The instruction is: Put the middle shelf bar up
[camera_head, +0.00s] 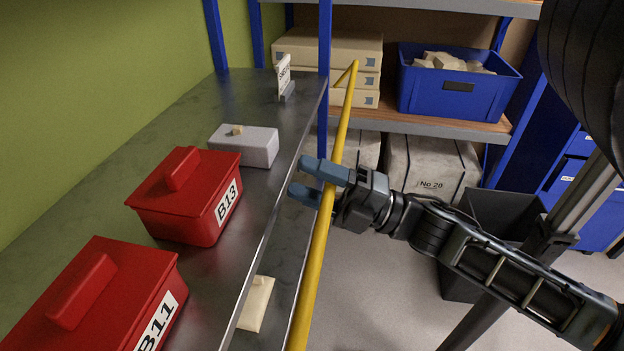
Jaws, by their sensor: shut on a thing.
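A long yellow bar (313,262) runs along the front of the metal shelf unit at the left, from the bottom of the head view to a bent end near the back boxes. My gripper (312,183) is shut on the bar around its middle, coming from the right. The fingers are blue-grey. The bar lies just off the edge of the upper metal shelf (255,213), rising beside the blue post. The bar's near end is out of view, and I cannot tell whether it touches the shelf edge.
Red boxes B13 (212,212) and B11 (118,318), a grey block (250,147) and a small sign (285,78) stand on the shelf. A blue bin (457,100) and flat boxes stand on the back rack. A dark bin (497,213) is on the floor at right.

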